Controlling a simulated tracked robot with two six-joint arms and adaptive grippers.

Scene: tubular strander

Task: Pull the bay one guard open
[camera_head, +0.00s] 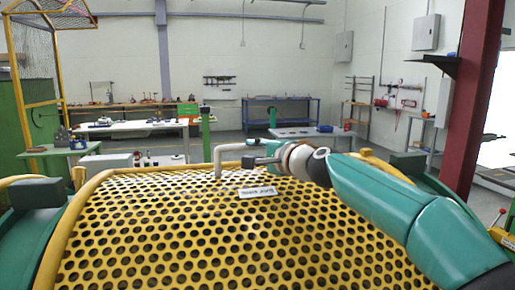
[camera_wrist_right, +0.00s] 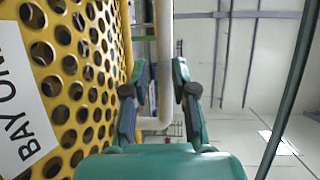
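The bay one guard (camera_head: 215,235) is a yellow perforated cover filling the lower part of the head view, and it looks closed. A white label (camera_head: 259,191), reading BAY ONE in the right wrist view (camera_wrist_right: 20,105), sits on it. A pale bent-bar handle (camera_head: 217,160) rises from the guard's top edge. My right gripper (camera_head: 248,160) is just right of the handle, above the label. In the right wrist view its fingers (camera_wrist_right: 157,105) are spread, with the handle bar (camera_wrist_right: 164,50) between them in the picture and visible gaps on both sides. My left gripper is out of view.
Green machine parts (camera_head: 40,222) flank the guard. A red column (camera_head: 472,100) stands at right, and a yellow mesh cage (camera_head: 32,75) at far left. Workbenches (camera_head: 130,127) stand well behind, with open floor between.

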